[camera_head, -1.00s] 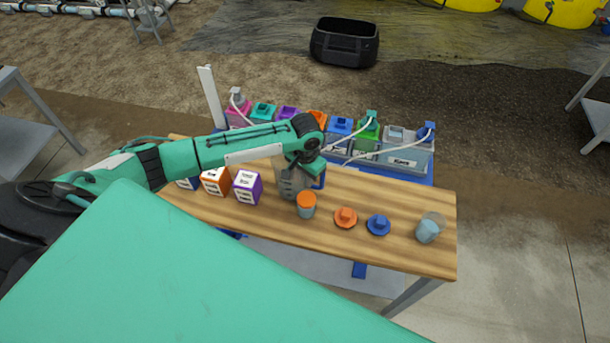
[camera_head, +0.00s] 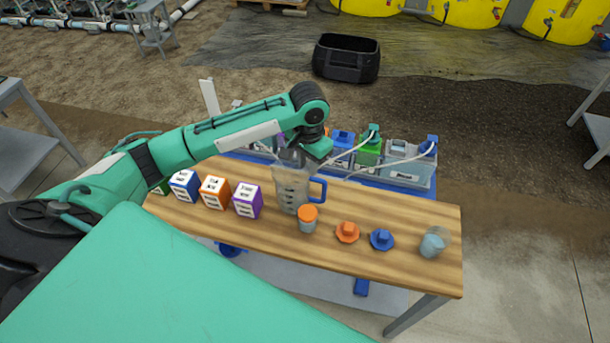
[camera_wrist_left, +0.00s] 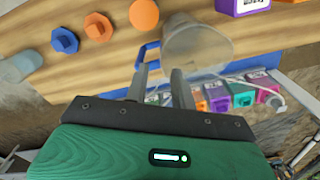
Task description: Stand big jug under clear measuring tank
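The big jug (camera_head: 291,191), clear with dark marks and a blue handle (camera_head: 318,187), stands upright on the wooden table, behind the orange-lidded cup. My left gripper (camera_head: 303,158) is over the jug's top at its back. In the left wrist view the two fingers of the gripper (camera_wrist_left: 158,70) are apart, close to the jug's blue handle (camera_wrist_left: 142,62) and clear body (camera_wrist_left: 200,45); whether they touch it I cannot tell. A clear tank (camera_head: 407,163) with a white label, likely the measuring tank, stands at the right end of the row behind. My right gripper is out of view.
White-labelled boxes, among them an orange one (camera_head: 214,192) and a purple one (camera_head: 248,200), stand left of the jug. An orange-lidded cup (camera_head: 307,220), orange lid (camera_head: 347,232), blue lid (camera_head: 382,239) and clear cup (camera_head: 433,243) line the front. Tubes cross behind.

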